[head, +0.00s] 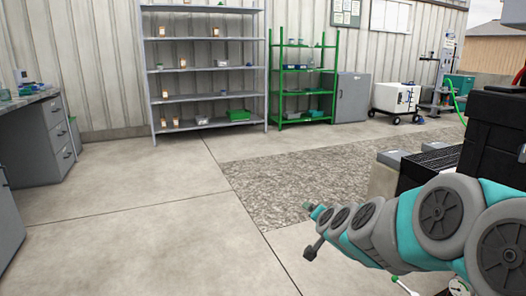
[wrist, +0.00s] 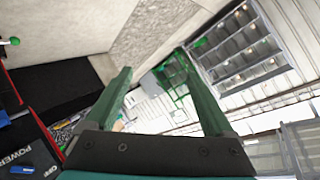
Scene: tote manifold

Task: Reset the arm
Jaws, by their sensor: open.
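My arm reaches in from the right side of the head view, low over the concrete floor. My gripper (head: 313,228) is at its far end, pointing left, and its fingers are partly hidden there by the wrist. In the wrist view my gripper (wrist: 155,88) shows two green fingers spread wide apart with nothing between them. It is open and empty, and the fingers touch nothing that I can see.
A grey shelf (head: 205,70) and a green rack (head: 302,70) stand along the back wall. A grey cabinet (head: 352,98) and white cart (head: 396,98) are to their right. A drawer desk (head: 45,135) is at left. The middle floor is clear. Black equipment (head: 492,135) stands at right.

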